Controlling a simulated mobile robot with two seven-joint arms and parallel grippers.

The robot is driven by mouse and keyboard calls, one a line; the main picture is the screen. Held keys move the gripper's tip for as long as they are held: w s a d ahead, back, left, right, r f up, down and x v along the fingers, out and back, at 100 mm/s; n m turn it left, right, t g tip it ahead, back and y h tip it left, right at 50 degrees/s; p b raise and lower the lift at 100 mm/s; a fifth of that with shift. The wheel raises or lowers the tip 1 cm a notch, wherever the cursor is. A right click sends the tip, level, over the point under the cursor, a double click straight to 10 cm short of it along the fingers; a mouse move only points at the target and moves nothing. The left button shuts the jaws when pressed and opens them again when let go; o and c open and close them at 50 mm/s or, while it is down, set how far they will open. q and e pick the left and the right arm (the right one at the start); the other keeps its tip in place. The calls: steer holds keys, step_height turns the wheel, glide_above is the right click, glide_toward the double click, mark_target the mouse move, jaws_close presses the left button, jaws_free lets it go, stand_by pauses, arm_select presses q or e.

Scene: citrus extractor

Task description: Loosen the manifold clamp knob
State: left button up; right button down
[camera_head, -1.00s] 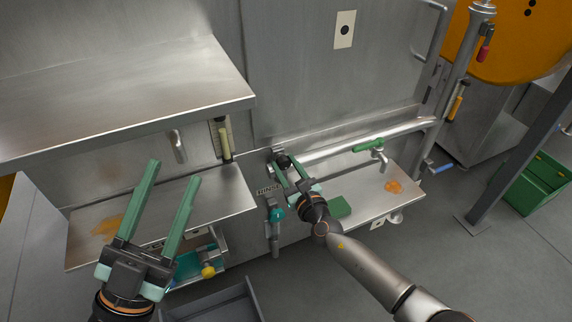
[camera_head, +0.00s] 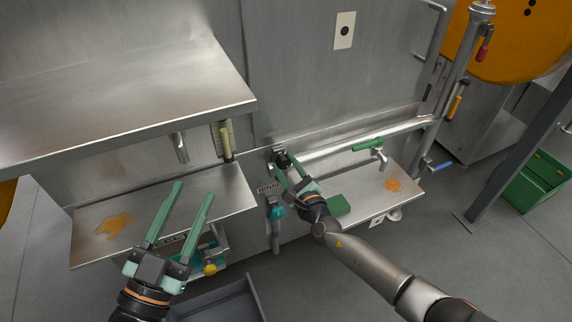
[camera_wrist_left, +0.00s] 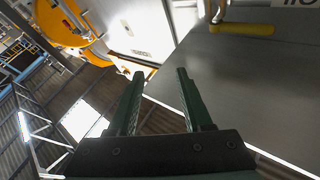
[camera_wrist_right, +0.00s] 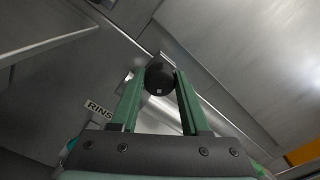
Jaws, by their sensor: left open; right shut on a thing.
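The manifold clamp knob is a dark round knob (camera_wrist_right: 159,80) at the left end of the steel manifold pipe (camera_head: 350,143). In the right wrist view it sits between my right fingertips. My right gripper (camera_head: 284,167) is shut on the knob, and its fingers partly hide it in the head view. My left gripper (camera_head: 195,190) is open and empty, in front of the left steel shelf, well away from the knob. In the left wrist view its two fingers (camera_wrist_left: 157,75) stand apart with nothing between them.
A green-handled tap (camera_head: 368,145) hangs from the pipe to the right. A teal-handled valve (camera_head: 276,212) is just below the right gripper. An orange puddle (camera_head: 114,224) lies on the left shelf. A grey bin (camera_head: 222,300) stands on the floor.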

mark_target(286, 165)
steer(key=shift+c, duration=1.9)
jaws_free()
steer(key=shift+s+d, duration=0.1)
steer(key=shift+s, duration=0.1)
steer(key=p+v, duration=0.2)
steer(key=v, duration=0.2)
steer(key=shift+s, duration=0.15)
arm_select(q)
steer(key=s+f+n+g+y+p, duration=0.1)
steer(key=s+f+n+g+y, duration=0.2)
steer(key=f+g, duration=0.5)
step_height(286, 165, down, 13)
steer(key=shift+a+r+n+g+y+p, duration=0.15)
steer(key=shift+a+n+g+y+p, duration=0.15)
steer(key=shift+a+n+y+p, duration=0.15)
arm_select(e)
steer(key=v, duration=0.7)
steer(key=shift+s+d, duration=0.15)
steer(key=shift+s, duration=0.2)
